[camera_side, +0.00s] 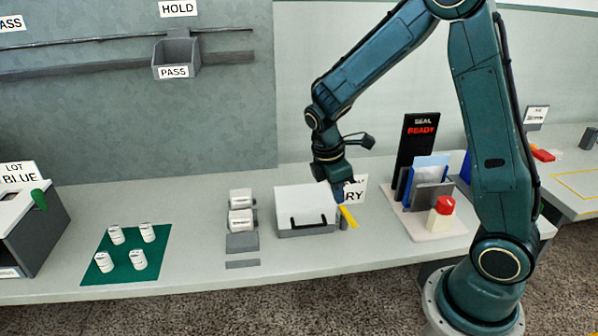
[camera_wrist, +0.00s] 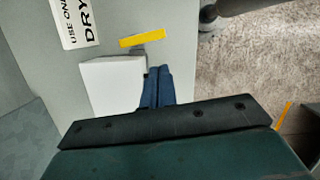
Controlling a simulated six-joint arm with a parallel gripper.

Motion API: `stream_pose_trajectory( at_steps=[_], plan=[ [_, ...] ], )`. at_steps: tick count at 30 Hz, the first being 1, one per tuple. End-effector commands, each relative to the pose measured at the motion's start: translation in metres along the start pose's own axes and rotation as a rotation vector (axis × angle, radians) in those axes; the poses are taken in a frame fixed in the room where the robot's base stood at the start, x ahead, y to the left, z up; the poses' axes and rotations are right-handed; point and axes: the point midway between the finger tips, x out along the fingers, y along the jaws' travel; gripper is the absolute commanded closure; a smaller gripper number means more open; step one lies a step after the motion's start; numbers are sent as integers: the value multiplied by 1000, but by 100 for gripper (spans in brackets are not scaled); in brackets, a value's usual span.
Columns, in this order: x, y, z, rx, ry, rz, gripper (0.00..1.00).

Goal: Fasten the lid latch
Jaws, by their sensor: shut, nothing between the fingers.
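A low grey box with a white lid (camera_side: 300,203) and a black handle (camera_side: 308,222) stands on the bench. The lid appears to lie down on the box; it also shows in the wrist view (camera_wrist: 112,88). A yellow latch lever (camera_side: 349,218) is at the box's right side, slanting toward the bench's front edge. In the wrist view the yellow lever (camera_wrist: 142,39) lies past the lid's end, beside a small grey piece. My gripper (camera_side: 340,193) points down, shut and empty, close to the lever. Its blue fingertips (camera_wrist: 158,70) appear beside the lid, apart from the lever; contact is unclear in the side view.
A "DRY" sign (camera_side: 355,190) stands behind the lever. White blocks (camera_side: 240,221) on a grey holder are left of the box. Several white spools sit on a green mat (camera_side: 125,268).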

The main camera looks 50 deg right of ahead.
Motion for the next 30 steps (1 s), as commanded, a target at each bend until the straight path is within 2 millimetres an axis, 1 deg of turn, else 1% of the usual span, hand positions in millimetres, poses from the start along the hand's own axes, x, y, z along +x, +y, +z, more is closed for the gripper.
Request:
stream_pose_trajectory(
  at_steps=[5,12,18,24,30],
  plan=[
    [20,-1,1,0,-2,-5,100],
    [54,-1,0,0,-2,-4,100],
    [76,-1,1,1,-1,-4,100],
    [88,-1,0,1,0,-2,100],
    [90,0,0,1,1,-1,100]
  ],
)
